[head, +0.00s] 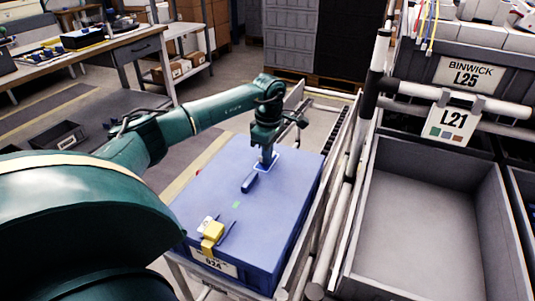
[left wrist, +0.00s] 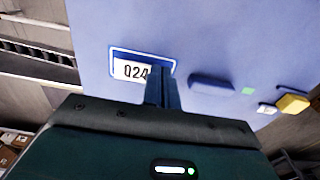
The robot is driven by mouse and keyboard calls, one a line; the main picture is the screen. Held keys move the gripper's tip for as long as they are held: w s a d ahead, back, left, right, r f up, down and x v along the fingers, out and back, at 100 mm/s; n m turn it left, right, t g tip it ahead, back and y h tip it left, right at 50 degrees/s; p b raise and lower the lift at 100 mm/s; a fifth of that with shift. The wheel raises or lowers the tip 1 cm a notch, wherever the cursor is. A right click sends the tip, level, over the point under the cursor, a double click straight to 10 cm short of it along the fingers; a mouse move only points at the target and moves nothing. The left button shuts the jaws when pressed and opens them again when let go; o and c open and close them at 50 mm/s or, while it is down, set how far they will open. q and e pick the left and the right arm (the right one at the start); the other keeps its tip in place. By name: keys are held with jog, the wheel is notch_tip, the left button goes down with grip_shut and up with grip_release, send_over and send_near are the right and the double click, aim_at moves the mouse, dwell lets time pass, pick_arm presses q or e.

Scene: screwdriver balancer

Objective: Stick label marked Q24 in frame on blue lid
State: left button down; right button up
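The blue lid (head: 290,185) tops a blue crate; it also fills much of the left wrist view (left wrist: 220,40). A white-outlined frame (left wrist: 142,53) sits on the lid, partly hidden by my left gripper in the head view. A white label marked Q24 (left wrist: 130,70) lies within that outline, its right end hidden behind the fingers. My left gripper (head: 267,163) points down at the frame, and its fingers (left wrist: 163,95) look closed together at the label's right end. I cannot tell whether they grip the label or only touch it. My right gripper is out of view.
On the lid are a dark blue raised bar (head: 250,182), a green patch (head: 236,205) and a yellow item (head: 213,232) near the front edge. A metal rail (head: 322,180) runs along the crate's right side. An empty grey bin (head: 420,220) stands beyond it.

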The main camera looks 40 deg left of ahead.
pick_arm(q)
jog(key=shift+f, duration=0.45)
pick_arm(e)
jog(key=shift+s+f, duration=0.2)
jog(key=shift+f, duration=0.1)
pick_arm(q)
jog(key=shift+f, duration=0.15)
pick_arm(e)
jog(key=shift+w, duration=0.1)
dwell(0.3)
pick_arm(q)
jog(key=shift+f, duration=0.1)
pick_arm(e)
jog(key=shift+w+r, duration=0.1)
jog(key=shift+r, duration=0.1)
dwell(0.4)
pick_arm(q)
jog(key=c, duration=2.1)
grip_release()
jog(key=o, duration=0.5)
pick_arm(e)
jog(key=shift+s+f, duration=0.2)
